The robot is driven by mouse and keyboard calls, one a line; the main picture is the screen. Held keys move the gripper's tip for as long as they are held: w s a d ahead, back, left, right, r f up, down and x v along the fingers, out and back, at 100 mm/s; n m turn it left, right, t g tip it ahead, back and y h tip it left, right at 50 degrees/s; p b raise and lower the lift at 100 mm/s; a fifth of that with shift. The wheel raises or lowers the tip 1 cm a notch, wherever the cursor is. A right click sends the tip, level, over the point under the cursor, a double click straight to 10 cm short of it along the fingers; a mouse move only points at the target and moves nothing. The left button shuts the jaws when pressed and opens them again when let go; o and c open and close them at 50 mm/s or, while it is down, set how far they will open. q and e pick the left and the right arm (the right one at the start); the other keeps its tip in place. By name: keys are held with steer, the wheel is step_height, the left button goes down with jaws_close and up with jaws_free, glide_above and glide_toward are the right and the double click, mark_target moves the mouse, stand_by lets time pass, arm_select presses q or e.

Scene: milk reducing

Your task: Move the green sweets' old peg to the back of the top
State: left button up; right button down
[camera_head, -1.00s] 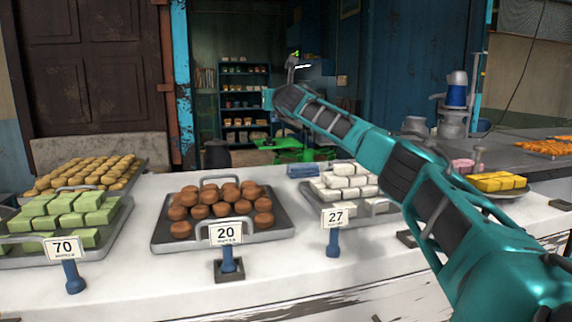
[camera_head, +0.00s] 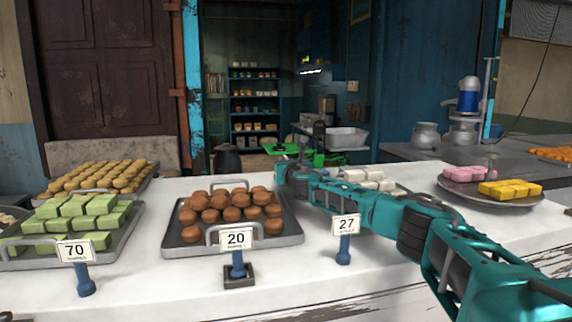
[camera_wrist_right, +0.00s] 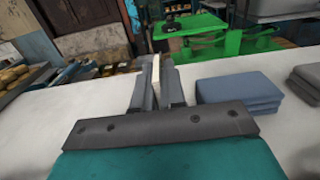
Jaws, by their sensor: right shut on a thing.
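The green sweets (camera_head: 78,215) sit on a metal tray at the left, with a blue peg bearing a 70 card (camera_head: 75,255) standing in front. My right arm reaches in from the right across the counter; its wrist end (camera_head: 285,172) is behind the brown sweets and hides the fingers in the head view. In the right wrist view my right gripper (camera_wrist_right: 157,85) is shut on a thin pale-edged thing (camera_wrist_right: 156,68), seen edge-on, apparently the old peg's card. The rest of that peg is hidden by the fingers. My left gripper is not in view.
The counter top (camera_head: 330,275) is white. Trays of brown sweets (camera_head: 230,210) and white sweets (camera_head: 368,180) have 20 and 27 pegs in front. Folded blue cloths (camera_wrist_right: 240,94) lie right of my gripper.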

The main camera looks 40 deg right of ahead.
steer(key=shift+f, duration=0.15)
steer(key=c, duration=1.2)
jaws_free()
steer(key=shift+r, duration=0.3)
steer(key=shift+v, duration=3.8)
